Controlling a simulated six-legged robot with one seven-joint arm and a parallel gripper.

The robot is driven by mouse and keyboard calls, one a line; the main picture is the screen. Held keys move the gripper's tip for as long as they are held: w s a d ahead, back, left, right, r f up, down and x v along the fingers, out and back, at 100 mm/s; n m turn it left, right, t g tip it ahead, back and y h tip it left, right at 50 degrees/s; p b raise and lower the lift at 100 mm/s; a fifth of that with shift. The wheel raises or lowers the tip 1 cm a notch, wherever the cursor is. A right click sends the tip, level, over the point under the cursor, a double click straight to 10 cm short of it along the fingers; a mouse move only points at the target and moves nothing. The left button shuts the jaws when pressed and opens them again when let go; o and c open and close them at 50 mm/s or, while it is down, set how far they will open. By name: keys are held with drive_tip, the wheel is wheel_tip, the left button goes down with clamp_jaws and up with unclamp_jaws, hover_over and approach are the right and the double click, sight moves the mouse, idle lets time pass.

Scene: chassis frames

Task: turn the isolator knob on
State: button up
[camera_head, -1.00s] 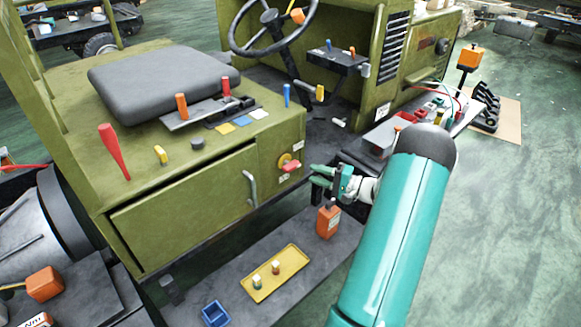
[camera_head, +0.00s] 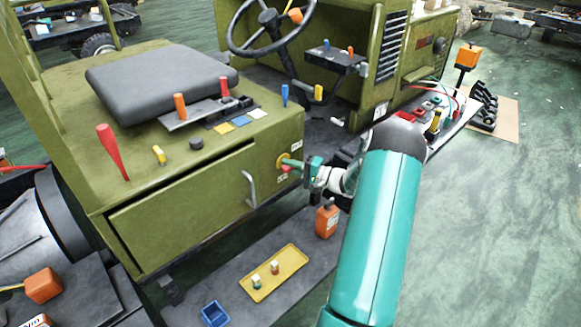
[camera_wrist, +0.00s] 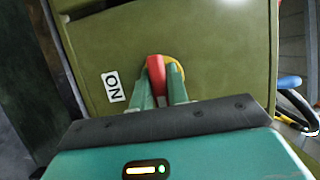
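The isolator knob has a red handle over a yellow disc on the olive front panel, left of centre in the head view (camera_head: 285,165). In the wrist view the red handle (camera_wrist: 156,72) stands between my two green fingers, and the disc's edge shows behind the right finger. A white "ON" label (camera_wrist: 112,87) is on the panel left of the knob, turned sideways. My gripper (camera_head: 298,165) is at the knob, with one finger (camera_wrist: 158,80) on each side of the handle. The gaps are too small to tell whether the fingers press on it.
A cabinet handle (camera_head: 250,188) sticks out left of the knob. Below, an orange container (camera_head: 326,220), yellow tray (camera_head: 262,290) and blue bin (camera_head: 214,313) stand on the grey step. The seat (camera_head: 160,80) and several levers are above.

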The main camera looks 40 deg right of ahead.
clamp_jaws()
drive_tip(key=shift+m, duration=0.4)
drive_tip(key=m+t, duration=0.1)
drive_tip(key=m, duration=0.1)
drive_tip(key=shift+m, duration=0.3)
drive_tip(key=m+t, duration=0.1)
drive_tip(key=m, duration=0.2)
drive_tip(key=m+t, duration=0.1)
drive_tip(key=m, duration=0.2)
drive_tip(key=shift+s+t+h, duration=0.1)
drive_tip(key=shift+t+h, duration=0.3)
drive_tip(key=m+h, duration=0.1)
drive_tip(key=m, duration=0.2)
drive_tip(key=m+t+h, duration=0.1)
drive_tip(key=m, duration=0.2)
drive_tip(key=shift+t, duration=0.3)
drive_tip(key=shift+m+t+h, duration=0.15)
drive_tip(key=shift+m+h, duration=0.8)
drive_tip(key=shift+m, duration=0.8)
drive_tip(key=shift+m+t+h, duration=0.15)
drive_tip(key=shift+m+h, duration=0.8)
drive_tip(key=shift+m, duration=0.8)
